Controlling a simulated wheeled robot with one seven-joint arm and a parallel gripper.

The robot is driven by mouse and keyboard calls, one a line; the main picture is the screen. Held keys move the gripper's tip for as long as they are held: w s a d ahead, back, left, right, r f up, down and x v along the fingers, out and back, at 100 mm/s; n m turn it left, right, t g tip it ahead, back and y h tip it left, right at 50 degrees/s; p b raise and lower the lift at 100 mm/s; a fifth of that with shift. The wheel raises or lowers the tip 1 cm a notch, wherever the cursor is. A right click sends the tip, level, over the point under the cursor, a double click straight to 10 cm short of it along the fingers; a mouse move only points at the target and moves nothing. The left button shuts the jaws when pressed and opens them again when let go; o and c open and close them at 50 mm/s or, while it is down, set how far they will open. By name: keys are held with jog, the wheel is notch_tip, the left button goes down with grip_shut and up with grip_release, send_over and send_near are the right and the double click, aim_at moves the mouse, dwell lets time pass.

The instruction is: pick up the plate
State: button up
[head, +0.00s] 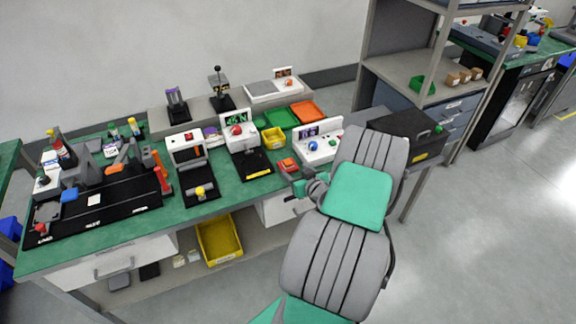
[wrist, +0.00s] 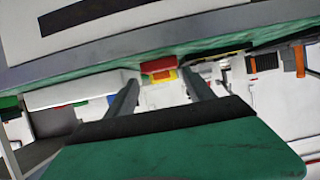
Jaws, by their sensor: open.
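My gripper (head: 300,187) is at the front edge of the green bench, just below a small red and yellow block (head: 289,165). In the wrist view my gripper (wrist: 160,80) has its two fingers apart, with nothing between them. A red and yellow item (wrist: 158,68) shows beyond the fingertips, apart from them. I cannot tell for certain which thing is the plate; no plain plate stands out in either view.
On the green bench (head: 140,224) a white device with colored buttons (head: 318,150) stands right of the block. A yellow bin (head: 273,138), a green tray (head: 282,118) and an orange tray (head: 309,112) lie behind.

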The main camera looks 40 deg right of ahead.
aim_at(290, 166)
jog(key=p+x, duration=0.1)
jog(key=x, duration=0.4)
jog(key=shift+w, duration=0.25)
jog(key=c, duration=1)
jog(key=shift+r, duration=0.15)
